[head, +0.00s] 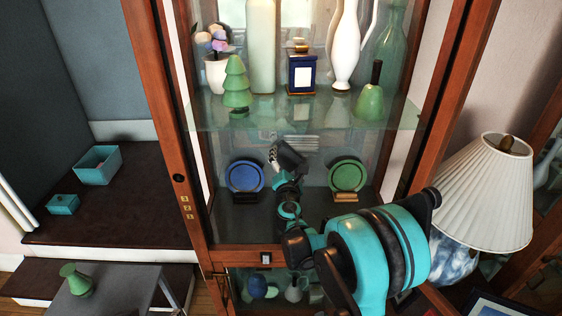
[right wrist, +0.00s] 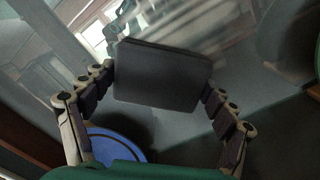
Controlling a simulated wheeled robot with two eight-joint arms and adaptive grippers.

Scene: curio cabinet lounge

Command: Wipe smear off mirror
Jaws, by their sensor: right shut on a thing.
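My right gripper (head: 280,166) reaches into the glass cabinet's lower bay. It is shut on a dark grey flat pad (head: 291,157). In the right wrist view the pad (right wrist: 160,76) sits between the two fingers, tilted, in front of the mirrored back. The mirror (head: 325,165) is the cabinet's back panel behind the plates. Pale streaks (head: 298,142) show just above the pad; I cannot tell whether they are the smear or a reflection. Contact between pad and mirror cannot be made out. My left gripper is not in view.
A blue plate (head: 246,176) stands left of the gripper and a green plate (head: 347,175) right of it. A glass shelf (head: 240,119) above holds a vase, a green tree, a blue box (head: 302,75) and a white ewer (head: 346,45). A lamp (head: 485,190) stands outside, right.

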